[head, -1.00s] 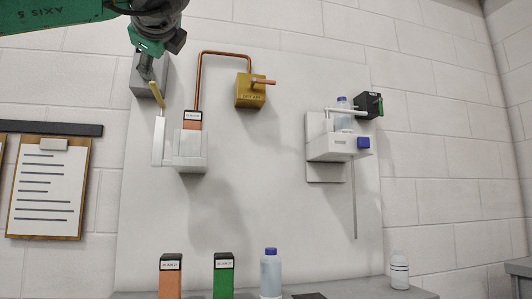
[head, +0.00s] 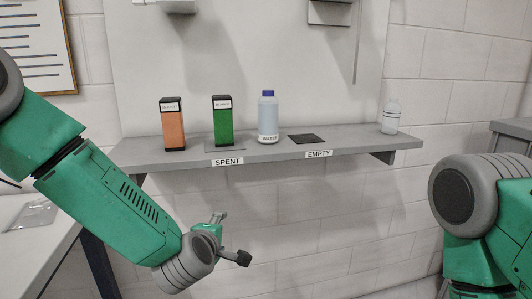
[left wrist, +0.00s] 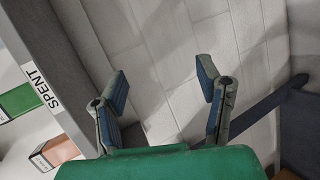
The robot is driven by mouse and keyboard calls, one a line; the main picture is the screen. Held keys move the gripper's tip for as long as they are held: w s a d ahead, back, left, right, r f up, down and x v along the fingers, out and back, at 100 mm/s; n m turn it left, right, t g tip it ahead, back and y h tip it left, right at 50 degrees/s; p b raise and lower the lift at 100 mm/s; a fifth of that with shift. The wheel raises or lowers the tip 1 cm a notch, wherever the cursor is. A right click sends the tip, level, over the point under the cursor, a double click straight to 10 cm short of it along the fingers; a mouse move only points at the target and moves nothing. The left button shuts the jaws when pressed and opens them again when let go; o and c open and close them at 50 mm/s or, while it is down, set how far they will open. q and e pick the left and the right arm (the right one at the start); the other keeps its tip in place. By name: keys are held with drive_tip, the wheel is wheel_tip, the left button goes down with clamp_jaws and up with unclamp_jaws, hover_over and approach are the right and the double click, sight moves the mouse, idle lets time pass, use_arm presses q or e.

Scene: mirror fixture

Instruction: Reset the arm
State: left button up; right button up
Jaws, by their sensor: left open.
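My left arm (head: 110,200) comes in from the left in the head view, with its gripper (head: 232,237) low in front of the wall, below the shelf. The left wrist view shows the two fingers of this gripper (left wrist: 163,80) spread apart with nothing between them. Part of my right arm (head: 475,205) shows at the right edge of the head view. Its gripper is out of view.
A grey shelf (head: 350,149) holds an orange block (head: 172,128), a green block (head: 222,125), a WATER bottle (head: 268,118), a dark flat pad (head: 306,139) and a clear bottle (head: 390,117). A side table (head: 30,245) stands at left. The space below the shelf is clear.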

use_arm(q)
drive_tip(key=s+a+f+m+g, duration=0.3)
drive_tip(key=s+f+m, duration=0.2)
drive_tip(key=s+f, duration=0.45)
drive_tip(key=s+a+f+m+g, duration=0.3)
drive_tip(key=s+a+f+m, duration=0.1)
drive_tip(key=s+f, duration=0.5)
drive_tip(key=s+a+f+m+g, duration=0.2)
drive_tip(key=s+a, duration=0.1)
drive_tip(key=s, duration=0.4)
drive_tip(key=s+a+f+m+g+y, duration=0.1)
drive_tip(key=s+a+f+m+g, duration=0.1)
drive_tip(key=s, duration=0.5)
drive_tip(key=s+a+f+m+g, duration=0.2)
drive_tip(key=s+a+f+m, duration=0.1)
drive_tip(key=s, duration=0.5)
drive_tip(key=shift+a+f+m, duration=0.15)
drive_tip(key=shift+a+m, duration=0.45)
drive_tip(key=shift+a, duration=0.35)
